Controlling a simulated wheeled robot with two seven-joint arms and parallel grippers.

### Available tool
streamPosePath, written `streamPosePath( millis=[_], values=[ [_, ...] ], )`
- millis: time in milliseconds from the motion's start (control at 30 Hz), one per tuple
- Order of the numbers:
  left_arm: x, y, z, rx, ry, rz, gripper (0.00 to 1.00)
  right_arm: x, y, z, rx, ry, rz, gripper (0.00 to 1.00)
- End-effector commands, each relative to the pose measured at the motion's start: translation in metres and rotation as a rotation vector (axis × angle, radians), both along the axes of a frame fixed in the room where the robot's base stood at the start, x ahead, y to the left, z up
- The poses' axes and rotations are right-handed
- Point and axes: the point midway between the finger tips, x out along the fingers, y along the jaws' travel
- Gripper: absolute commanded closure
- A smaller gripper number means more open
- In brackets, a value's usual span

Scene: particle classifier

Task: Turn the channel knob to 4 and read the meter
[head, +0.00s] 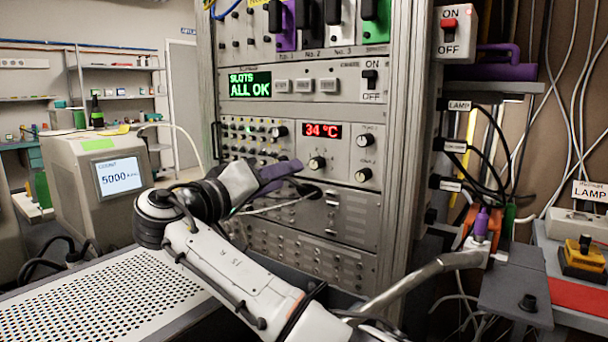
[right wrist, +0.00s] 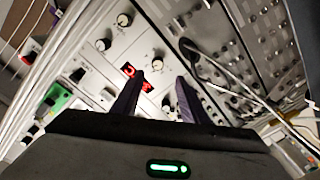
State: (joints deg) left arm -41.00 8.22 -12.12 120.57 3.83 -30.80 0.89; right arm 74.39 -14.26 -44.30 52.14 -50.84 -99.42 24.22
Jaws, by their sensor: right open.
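The red display (head: 317,130) reads 34 °C; I cannot tell which readout is the meter. My right gripper (head: 290,173), with purple fingers, is in front of the rack below the red display. In the right wrist view, its fingers (right wrist: 160,88) are apart, pointing at the panel.
A green display (head: 250,84) reads "SLOTS ALL OK". A beige instrument (head: 100,195) at left shows 5000 on its screen. A perforated bench top (head: 100,300) lies front left. An ON/OFF switch box (head: 455,33) and hanging cables are at right. A cable runs along the lower rack.

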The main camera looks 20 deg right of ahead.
Motion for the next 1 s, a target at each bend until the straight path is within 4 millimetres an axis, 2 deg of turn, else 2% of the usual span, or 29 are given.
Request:
streamPosePath(
  millis=[300, 500, 900, 1000],
  values=[
    [-0.009, 0.000, -0.005, 0.000, 0.021, -0.002, 0.69, 0.036, -0.048, 0.002, -0.001, 0.001, -0.006, 0.60],
    [-0.008, 0.000, -0.004, 0.001, 0.018, -0.002, 0.69, 0.053, -0.068, 0.001, -0.001, 0.001, -0.005, 0.60],
    [-0.001, 0.000, -0.001, 0.001, 0.002, -0.002, 0.69, 0.058, -0.074, 0.001, 0.000, 0.000, -0.003, 0.60],
    [-0.001, 0.000, -0.001, 0.002, 0.003, -0.003, 0.69, 0.058, -0.074, 0.001, 0.000, 0.000, -0.003, 0.77]
  ],
)
